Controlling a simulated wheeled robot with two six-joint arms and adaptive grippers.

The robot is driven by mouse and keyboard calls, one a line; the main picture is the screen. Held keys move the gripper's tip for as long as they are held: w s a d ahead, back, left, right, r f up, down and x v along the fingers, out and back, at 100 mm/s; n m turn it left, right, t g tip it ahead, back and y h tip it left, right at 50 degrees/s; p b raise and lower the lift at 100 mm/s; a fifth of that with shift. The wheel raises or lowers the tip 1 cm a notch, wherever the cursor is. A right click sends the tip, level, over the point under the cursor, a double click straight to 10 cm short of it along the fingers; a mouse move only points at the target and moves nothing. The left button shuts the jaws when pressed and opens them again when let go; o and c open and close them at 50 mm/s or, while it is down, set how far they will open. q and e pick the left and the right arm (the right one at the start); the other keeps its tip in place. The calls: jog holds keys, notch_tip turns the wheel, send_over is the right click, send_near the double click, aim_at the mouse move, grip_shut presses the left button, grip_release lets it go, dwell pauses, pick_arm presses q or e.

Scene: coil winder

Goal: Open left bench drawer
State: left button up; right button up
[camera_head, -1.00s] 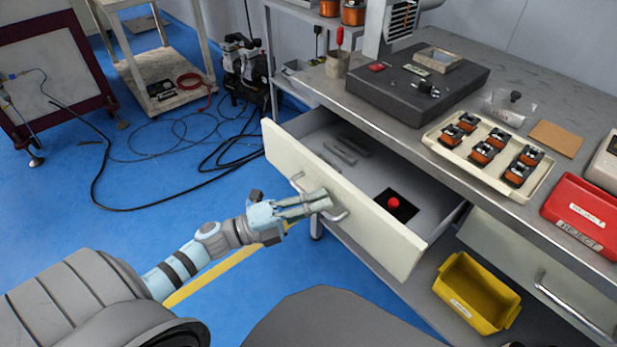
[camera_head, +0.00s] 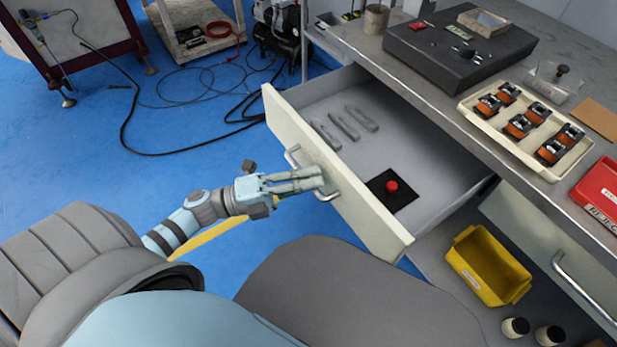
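The left bench drawer (camera_head: 370,216) has a cream front and stands pulled well out from under the grey bench. Its metal bar handle (camera_head: 292,155) is on the front panel. My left gripper (camera_head: 312,179) is at the handle, its two fingers close together around the middle of the bar, which they partly hide. Inside the drawer lie several grey flat pieces (camera_head: 345,123) and a red button on a black square (camera_head: 391,187). My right gripper is not in view.
The bench top (camera_head: 415,105) holds a dark machine block (camera_head: 450,60), a cream tray (camera_head: 508,140) of orange-black parts and a red bin (camera_head: 598,195). A yellow bin (camera_head: 488,265) sits below, beside a second drawer handle (camera_head: 585,288). Blue floor lies open left of the drawer.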

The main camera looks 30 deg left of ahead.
pick_arm(q)
jog(key=shift+o, duration=0.4)
jog(key=v, duration=1.2)
jog(key=shift+w, duration=0.1)
